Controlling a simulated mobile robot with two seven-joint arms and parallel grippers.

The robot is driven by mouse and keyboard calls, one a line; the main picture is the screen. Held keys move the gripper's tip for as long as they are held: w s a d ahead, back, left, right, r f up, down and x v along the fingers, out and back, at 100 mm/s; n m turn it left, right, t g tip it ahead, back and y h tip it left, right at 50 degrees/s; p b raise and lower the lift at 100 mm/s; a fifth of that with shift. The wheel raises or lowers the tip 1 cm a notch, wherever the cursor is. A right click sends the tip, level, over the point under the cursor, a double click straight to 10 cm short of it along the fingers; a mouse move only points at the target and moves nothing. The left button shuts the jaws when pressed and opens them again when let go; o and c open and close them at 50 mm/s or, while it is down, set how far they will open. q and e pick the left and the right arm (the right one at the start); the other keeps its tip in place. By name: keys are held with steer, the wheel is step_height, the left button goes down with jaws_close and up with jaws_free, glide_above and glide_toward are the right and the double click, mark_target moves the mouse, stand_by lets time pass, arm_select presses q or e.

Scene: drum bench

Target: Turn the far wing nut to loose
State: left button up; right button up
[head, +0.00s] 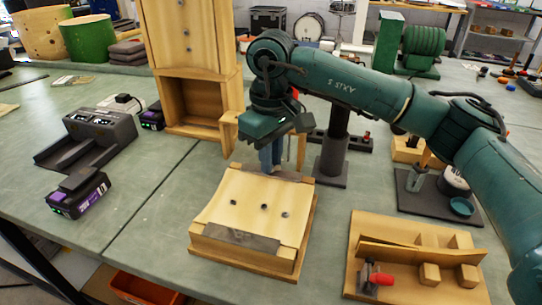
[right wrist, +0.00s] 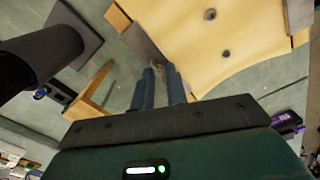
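A wooden block (head: 245,258) carries a pale, curved wooden piece (head: 235,200) with several dark holes. A grey metal plate (head: 240,238) lies across its near end, and another (head: 292,177) across its far end. My right gripper (head: 270,165) points down at the far end, its blue fingers beside that far plate. In the right wrist view its two fingers (right wrist: 158,70) have a narrow gap, with a small light part (right wrist: 155,64) at the tips, perhaps the far wing nut. I cannot tell whether they grip it. My left gripper is not in view.
A dark post (head: 334,150) stands just right of the block. A wooden jig (head: 400,250) with a red-handled part lies at the front right. A tall wooden cabinet (head: 195,60) stands behind on the left, with a battery (head: 78,192) and charger (head: 98,135) further left.

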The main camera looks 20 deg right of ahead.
steer(key=o, duration=0.4)
steer(key=shift+c, duration=0.2)
step_height(320, 180, up, 13)
steer(key=p, duration=0.1)
stand_by(0.5)
